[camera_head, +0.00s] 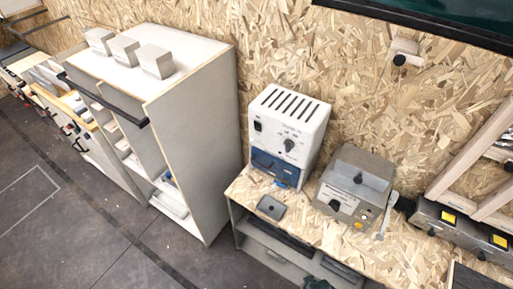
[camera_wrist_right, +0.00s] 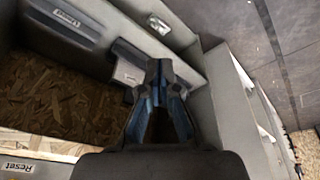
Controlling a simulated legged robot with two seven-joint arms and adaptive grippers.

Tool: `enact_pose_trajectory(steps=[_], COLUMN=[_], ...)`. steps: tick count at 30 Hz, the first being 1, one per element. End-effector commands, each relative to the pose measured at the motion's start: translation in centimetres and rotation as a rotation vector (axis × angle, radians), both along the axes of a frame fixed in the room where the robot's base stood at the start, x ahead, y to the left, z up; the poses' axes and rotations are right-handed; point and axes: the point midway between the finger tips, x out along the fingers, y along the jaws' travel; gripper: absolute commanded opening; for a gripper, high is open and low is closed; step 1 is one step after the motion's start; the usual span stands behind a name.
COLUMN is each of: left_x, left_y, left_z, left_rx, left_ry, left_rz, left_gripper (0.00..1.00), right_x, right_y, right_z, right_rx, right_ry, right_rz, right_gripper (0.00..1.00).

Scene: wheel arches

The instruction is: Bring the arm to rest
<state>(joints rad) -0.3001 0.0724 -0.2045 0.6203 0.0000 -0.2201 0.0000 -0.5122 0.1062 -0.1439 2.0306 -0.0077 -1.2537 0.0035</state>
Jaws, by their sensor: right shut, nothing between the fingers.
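My right gripper (camera_wrist_right: 158,68) shows in the right wrist view. Its two dark, bluish fingers meet at the tips, and nothing is held between them. Beyond the tips is a grey shelf edge with a small light-grey box-like part (camera_wrist_right: 128,74); I cannot tell whether the fingers touch anything. In the head view a small dark shape (camera_head: 318,284) shows at the bottom edge, too little of it to tell what it is. My left gripper is in neither view.
A wood-chip bench (camera_head: 310,228) carries a white-and-blue device (camera_head: 289,135) and a grey device (camera_head: 355,185). A tall grey cabinet (camera_head: 205,130) stands left of it, with several light blocks on top. Dark floor (camera_head: 60,220) is clear at lower left.

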Motion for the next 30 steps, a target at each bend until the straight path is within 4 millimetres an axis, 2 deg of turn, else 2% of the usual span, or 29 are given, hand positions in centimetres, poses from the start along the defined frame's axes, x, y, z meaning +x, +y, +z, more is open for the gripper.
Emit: enact_pose_trajectory(steps=[1, 5, 8, 9, 12, 15, 18, 21, 24, 30], left_x=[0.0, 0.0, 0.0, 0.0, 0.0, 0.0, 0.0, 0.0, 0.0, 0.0], left_y=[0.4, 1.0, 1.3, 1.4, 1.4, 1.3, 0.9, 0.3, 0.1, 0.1], left_z=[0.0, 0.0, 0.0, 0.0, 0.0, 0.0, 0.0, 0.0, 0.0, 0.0], left_rx=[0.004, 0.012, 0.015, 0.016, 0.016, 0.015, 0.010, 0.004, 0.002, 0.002], left_ry=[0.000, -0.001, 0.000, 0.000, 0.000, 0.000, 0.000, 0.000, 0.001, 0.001], left_rz=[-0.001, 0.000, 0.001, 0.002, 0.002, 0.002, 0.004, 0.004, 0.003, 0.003], left_gripper=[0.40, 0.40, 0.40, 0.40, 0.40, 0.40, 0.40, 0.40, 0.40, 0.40], right_x=[-0.3, -1.8, -4.4, -5.8, -9.7, -13.7, -17.2, -19.5, -20.6, -20.7], right_y=[-0.1, -0.4, -0.8, -1.0, -1.6, -2.3, -2.9, -3.3, -3.5, -3.5], right_z=[-2.3, -9.0, -15.0, -17.3, -22.1, -25.5, -27.5, -28.5, -28.8, -28.9], right_rx=[-0.001, -0.002, -0.006, -0.007, -0.009, -0.013, -0.017, -0.019, -0.020, -0.020], right_ry=[0.015, 0.043, 0.072, 0.085, 0.111, 0.132, 0.149, 0.158, 0.162, 0.163], right_rz=[0.002, 0.006, 0.012, 0.014, 0.022, 0.027, 0.032, 0.034, 0.036, 0.036], right_gripper=[0.00, 0.00, 0.00, 0.00, 0.00, 0.00, 0.00, 0.00, 0.00, 0.00])
